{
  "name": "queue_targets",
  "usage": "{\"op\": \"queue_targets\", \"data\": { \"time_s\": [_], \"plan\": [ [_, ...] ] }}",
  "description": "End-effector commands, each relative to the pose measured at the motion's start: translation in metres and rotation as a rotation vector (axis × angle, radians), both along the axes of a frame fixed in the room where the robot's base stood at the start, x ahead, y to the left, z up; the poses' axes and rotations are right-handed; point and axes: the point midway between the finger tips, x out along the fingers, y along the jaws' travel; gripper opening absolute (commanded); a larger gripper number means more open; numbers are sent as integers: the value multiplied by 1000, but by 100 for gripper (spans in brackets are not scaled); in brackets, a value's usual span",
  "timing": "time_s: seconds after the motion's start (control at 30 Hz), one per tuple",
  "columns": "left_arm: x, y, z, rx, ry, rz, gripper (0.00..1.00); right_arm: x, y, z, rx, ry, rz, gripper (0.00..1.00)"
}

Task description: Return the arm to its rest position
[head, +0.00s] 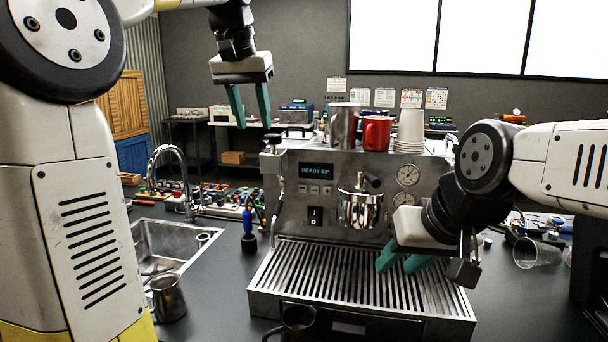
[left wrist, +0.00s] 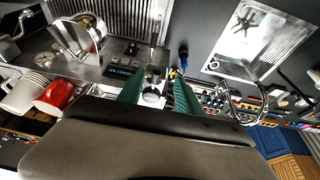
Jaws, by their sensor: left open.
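My left gripper (head: 250,122) hangs high at the upper middle-left of the head view, above and left of the espresso machine (head: 318,225). Its teal fingers point down, apart and empty. In the left wrist view the two fingers (left wrist: 158,92) are spread, with part of the machine's top and a steel jug behind the gap. My right gripper (head: 394,268) is low over the right part of the drip tray (head: 340,282). Its teal fingers point down-left with a gap between the tips, and I see nothing held between them.
A steel jug (head: 344,125), a red mug (head: 377,134) and stacked cups (head: 410,128) stand on the machine. A sink (head: 165,242) with a tap and a steel pitcher (head: 168,298) are at left. A clear cup (head: 537,253) lies at right. Air around my left gripper is free.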

Motion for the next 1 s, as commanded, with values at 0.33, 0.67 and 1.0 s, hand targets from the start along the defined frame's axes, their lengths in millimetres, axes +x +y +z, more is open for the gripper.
{"op": "queue_targets", "data": {
  "time_s": [0.33,0.67,1.0],
  "plan": [
    [-94,17,-66,-75,-87,40,42,0,0,0,0,0,0,36],
    [-180,18,-160,-142,-160,99,42,0,0,0,0,0,0,36],
    [-213,16,-205,-168,-189,127,42,0,0,0,0,0,0,36]
  ]
}}
